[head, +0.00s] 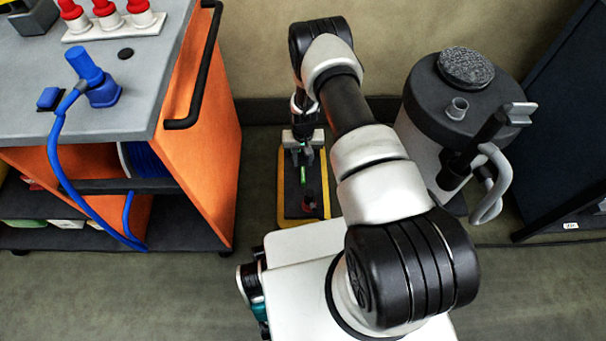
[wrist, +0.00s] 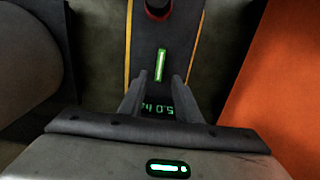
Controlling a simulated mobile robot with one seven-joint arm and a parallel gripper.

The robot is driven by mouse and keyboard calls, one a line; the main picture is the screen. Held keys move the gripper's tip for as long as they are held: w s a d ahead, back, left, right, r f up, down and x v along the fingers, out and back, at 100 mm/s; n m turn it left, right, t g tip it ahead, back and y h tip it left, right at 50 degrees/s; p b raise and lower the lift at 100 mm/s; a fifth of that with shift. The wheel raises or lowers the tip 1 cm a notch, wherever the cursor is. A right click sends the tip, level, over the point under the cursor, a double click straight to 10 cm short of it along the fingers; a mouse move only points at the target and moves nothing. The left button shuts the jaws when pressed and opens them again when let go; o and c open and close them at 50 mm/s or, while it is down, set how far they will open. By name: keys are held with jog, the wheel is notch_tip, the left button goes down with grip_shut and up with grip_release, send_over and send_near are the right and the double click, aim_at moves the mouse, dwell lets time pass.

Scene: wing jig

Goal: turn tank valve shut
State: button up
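A grey tank (head: 418,150) with a dark lid stands at the right in the head view. A round speckled knob (head: 466,66) and a small grey port (head: 457,108) sit on its top. I cannot tell which part is the valve. My gripper (head: 304,160) is left of the tank, above a dark yellow-edged panel (head: 283,190). In the wrist view the two fingers of my gripper (wrist: 158,84) are apart with nothing held. Beyond them show a lit green bar (wrist: 161,65), green digits and a red knob (wrist: 158,8). A rounded grey body (wrist: 28,55) fills the left side.
An orange cart (head: 205,150) with a grey top stands at the left. Blue fittings (head: 92,80) and several red-capped parts (head: 108,12) sit on it. A blue hose hangs down its front. A dark cabinet (head: 560,130) stands at the right. Floor is clear between cart and panel.

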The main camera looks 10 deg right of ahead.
aim_at(303, 174)
notch_tip(303, 174, down, 9)
jog(key=shift+f+b, duration=0.15)
jog(key=shift+b, duration=1.05)
grip_shut()
